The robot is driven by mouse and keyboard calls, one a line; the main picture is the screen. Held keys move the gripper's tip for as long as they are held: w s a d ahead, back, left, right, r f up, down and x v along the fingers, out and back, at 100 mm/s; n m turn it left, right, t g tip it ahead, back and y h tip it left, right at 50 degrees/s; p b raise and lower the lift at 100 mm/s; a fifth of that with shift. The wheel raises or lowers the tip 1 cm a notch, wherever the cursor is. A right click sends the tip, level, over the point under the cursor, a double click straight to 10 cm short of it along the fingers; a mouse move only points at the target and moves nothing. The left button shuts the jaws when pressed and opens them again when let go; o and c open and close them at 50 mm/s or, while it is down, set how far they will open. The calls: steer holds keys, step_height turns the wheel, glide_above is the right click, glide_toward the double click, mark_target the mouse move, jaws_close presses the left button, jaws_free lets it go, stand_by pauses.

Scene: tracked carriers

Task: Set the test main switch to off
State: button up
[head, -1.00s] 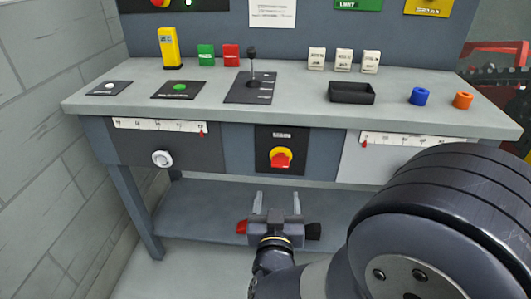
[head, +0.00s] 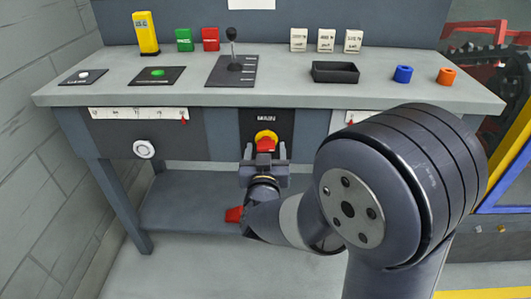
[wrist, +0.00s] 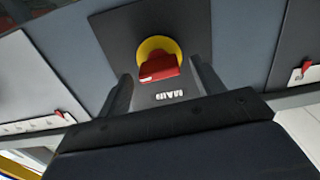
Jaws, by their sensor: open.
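The main switch (head: 266,143) is a red handle on a round yellow disc, set in a black plate on the bench front. The plate's label above it in the head view appears to read MAIN. In the wrist view the red handle (wrist: 158,68) lies roughly crosswise, slightly tilted, on the yellow disc. My gripper (head: 265,153) is open in front of the switch, its fingers pointing at it. In the wrist view one finger stands on each side of the handle, with gaps. Contact cannot be told. The gripper partly hides the switch's lower part in the head view.
A white round knob (head: 144,149) is on the left panel. A lower shelf (head: 185,212) lies under the bench.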

steer(key=shift+c, duration=0.5)
steer(key=c, duration=0.9)
steer(key=shift+n+p, duration=0.3)
steer(key=n+p, duration=0.2)
steer(key=shift+r+n, duration=0.15)
steer(key=shift+n, duration=0.25)
steer(key=n+p, duration=0.3)
steer(key=n, duration=0.2)
steer(key=shift+a+n, duration=0.15)
steer(key=shift+n, duration=0.15)
steer(key=n+p, duration=0.2)
steer(key=n, duration=0.2)
steer(key=shift+w+f+n+p, duration=0.15)
steer(key=shift+n+p, duration=0.3)
steer(key=shift+n, duration=0.55)
steer(key=shift+s+f+n+p, duration=0.15)
steer(key=shift+n+p, duration=0.3)
steer(key=shift+n, duration=0.55)
steer(key=shift+w, duration=0.1)
